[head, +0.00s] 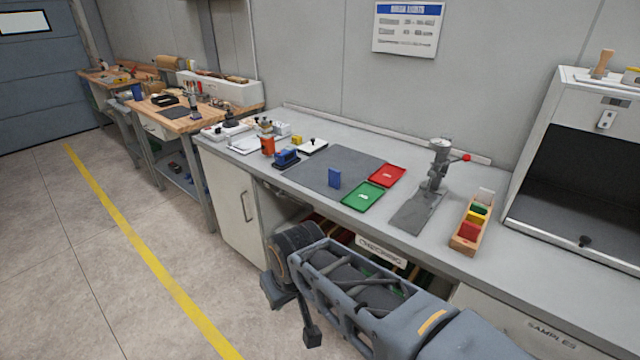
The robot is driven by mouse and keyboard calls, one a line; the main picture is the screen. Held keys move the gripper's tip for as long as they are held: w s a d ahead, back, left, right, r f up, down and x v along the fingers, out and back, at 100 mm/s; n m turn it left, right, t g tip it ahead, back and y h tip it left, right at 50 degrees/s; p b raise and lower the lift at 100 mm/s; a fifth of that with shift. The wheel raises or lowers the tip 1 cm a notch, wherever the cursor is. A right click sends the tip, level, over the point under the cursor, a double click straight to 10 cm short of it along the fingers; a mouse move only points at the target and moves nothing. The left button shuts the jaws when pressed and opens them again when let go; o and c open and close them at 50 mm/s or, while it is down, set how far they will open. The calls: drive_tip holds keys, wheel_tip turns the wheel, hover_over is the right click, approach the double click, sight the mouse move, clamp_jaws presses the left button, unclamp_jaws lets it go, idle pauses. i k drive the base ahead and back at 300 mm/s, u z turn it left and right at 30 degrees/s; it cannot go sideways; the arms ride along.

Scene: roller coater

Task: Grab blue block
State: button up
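My gripper (292,312) is low in front of the bench, below the worktop and well away from the block. Its two fingers are spread apart with nothing visible between them.
A blue device (287,158) and an orange container (267,145) stand to the left. A grey stand with a red knob (437,165) and a wooden box (465,235) are to the right.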

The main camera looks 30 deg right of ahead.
sight(334, 175)
drive_tip(key=u, duration=0.05)
drive_tip(key=k, duration=0.6)
drive_tip(key=z, duration=0.85)
drive_tip(key=i, duration=1)
drive_tip(key=u, duration=1.8)
drive_tip(key=i, duration=2.3)
drive_tip(key=z, duration=2.8)
